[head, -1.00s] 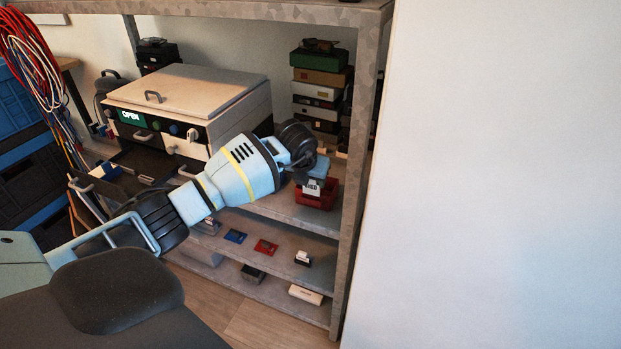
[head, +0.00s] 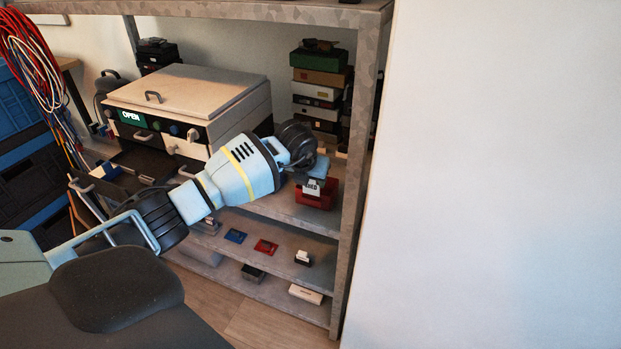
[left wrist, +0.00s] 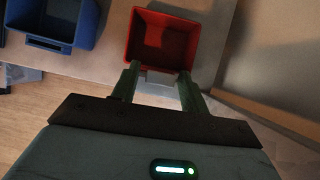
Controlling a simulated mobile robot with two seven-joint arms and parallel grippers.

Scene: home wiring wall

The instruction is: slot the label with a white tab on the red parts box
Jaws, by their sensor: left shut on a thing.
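I cannot tell whether the label touches the box. The white tab is mostly hidden between the fingers. My right gripper is not in view.
A blue box (left wrist: 61,24) stands left of the red box in the left wrist view. The shelf post (head: 358,180) rises close on the right. A lower shelf holds a blue card (head: 235,236) and a red card (head: 265,246). Stacked boxes (head: 320,90) stand behind.

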